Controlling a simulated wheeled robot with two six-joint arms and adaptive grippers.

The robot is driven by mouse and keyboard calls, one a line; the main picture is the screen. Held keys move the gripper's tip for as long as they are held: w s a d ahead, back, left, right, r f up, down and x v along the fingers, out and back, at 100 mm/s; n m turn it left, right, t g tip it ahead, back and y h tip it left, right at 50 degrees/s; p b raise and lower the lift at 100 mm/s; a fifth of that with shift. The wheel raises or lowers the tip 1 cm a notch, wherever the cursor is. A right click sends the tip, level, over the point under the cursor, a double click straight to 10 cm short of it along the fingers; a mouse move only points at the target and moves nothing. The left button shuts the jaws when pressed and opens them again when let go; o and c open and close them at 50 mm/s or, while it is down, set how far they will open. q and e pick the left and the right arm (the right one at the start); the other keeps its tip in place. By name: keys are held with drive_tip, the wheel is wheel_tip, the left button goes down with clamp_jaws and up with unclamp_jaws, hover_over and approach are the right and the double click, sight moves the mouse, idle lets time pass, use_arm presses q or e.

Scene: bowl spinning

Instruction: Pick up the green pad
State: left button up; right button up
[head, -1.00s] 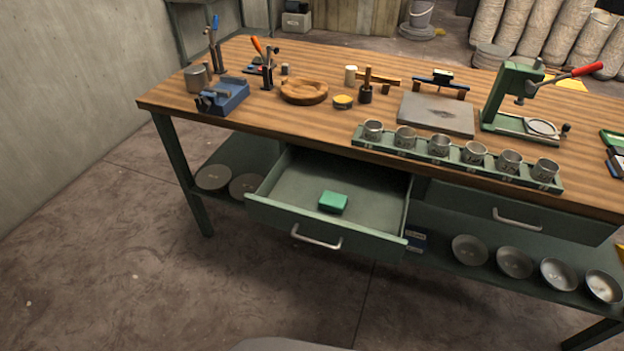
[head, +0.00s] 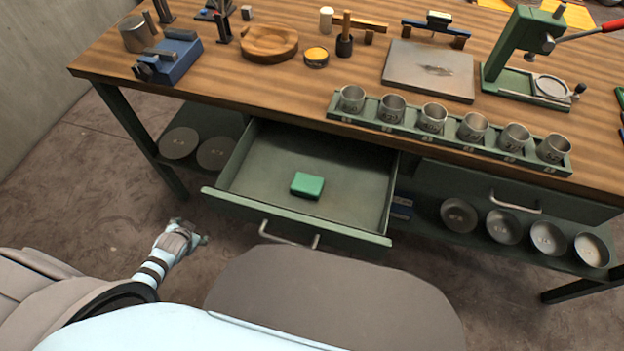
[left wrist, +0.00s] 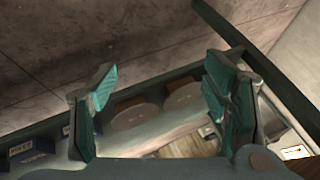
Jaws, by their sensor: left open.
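The green pad (head: 307,185) is a small block lying in the open drawer (head: 345,216) under the workbench. The pad cannot be made out in that view. My right gripper is in neither view.
Metal discs (head: 179,142) and bowls (head: 503,226) lie on the lower shelf. The floor left of the drawer is clear.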

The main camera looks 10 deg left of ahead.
use_arm(q)
drive_tip(key=w+a+r+t+y+p, duration=0.1)
drive_tip(key=w+a+r+t, duration=0.15)
drive_tip(key=w+r, duration=0.85)
drive_tip(key=w+a+r+t+y, duration=0.15)
drive_tip(key=w+a+r, duration=0.4)
drive_tip(key=r, duration=0.85)
wheel_tip(320, 180, up, 9)
drive_tip(key=n+g+h+p, duration=0.6)
drive_tip(key=n+g+p, duration=0.25)
drive_tip(key=n, duration=1.05)
hover_over(305, 182)
drive_tip(key=shift+g, duration=0.45)
wheel_tip(305, 182, down, 14)
drive_tip(key=b, duration=0.4)
drive_tip(key=shift+f, duration=0.2)
